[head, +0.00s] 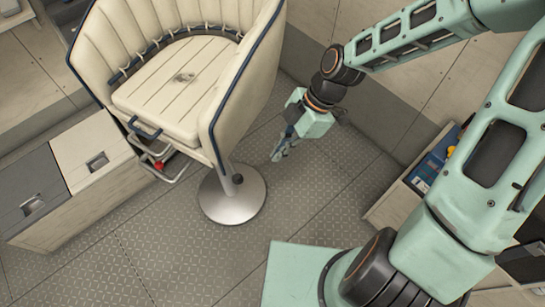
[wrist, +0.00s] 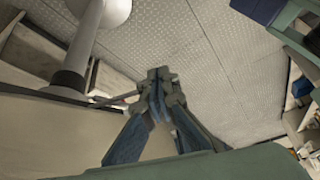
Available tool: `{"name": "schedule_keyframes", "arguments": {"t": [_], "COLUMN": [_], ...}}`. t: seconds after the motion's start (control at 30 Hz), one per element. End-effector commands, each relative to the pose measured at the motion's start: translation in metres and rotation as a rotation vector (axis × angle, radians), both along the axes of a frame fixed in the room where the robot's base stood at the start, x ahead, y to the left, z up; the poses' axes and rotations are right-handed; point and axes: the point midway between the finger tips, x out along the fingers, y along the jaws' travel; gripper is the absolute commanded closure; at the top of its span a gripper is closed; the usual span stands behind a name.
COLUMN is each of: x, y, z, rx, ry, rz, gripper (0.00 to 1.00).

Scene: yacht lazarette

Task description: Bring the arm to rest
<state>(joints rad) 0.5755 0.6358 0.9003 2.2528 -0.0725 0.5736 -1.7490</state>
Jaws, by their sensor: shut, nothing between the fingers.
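My mint-green arm reaches in from the right in the head view, and my gripper (head: 277,154) hangs in the air over the floor, just right of the seat's pedestal. Its fingers are together with nothing between them. In the wrist view the gripper (wrist: 160,88) shows at the middle, with its two blue-grey fingers meeting at the tips.
A cream padded seat (head: 170,90) with blue trim stands on a round metal base (head: 232,200), left of my gripper. Grey and white lockers (head: 100,150) line the left. An open box with blue items (head: 432,165) sits at right. The patterned floor (head: 190,270) is clear in front.

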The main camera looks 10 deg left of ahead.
Motion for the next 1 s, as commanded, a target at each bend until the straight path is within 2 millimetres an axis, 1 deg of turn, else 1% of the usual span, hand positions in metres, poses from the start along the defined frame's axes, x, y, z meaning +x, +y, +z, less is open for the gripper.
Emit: {"name": "schedule_keyframes", "arguments": {"t": [0.03, 0.17, 0.77, 0.87, 0.97, 1.0], "x": [0.001, 0.001, 0.001, 0.000, 0.000, 0.001], "y": [-0.001, -0.003, -0.004, -0.010, -0.020, -0.026], "z": [0.004, 0.007, 0.005, 0.000, -0.008, -0.010], "rx": [0.000, 0.000, -0.011, -0.058, -0.141, -0.181], "ry": [-0.001, 0.000, 0.008, 0.047, 0.107, 0.131], "rz": [0.000, 0.000, -0.014, -0.087, -0.229, -0.301], "gripper": [1.00, 1.00, 1.00, 1.00, 1.00, 1.00]}}
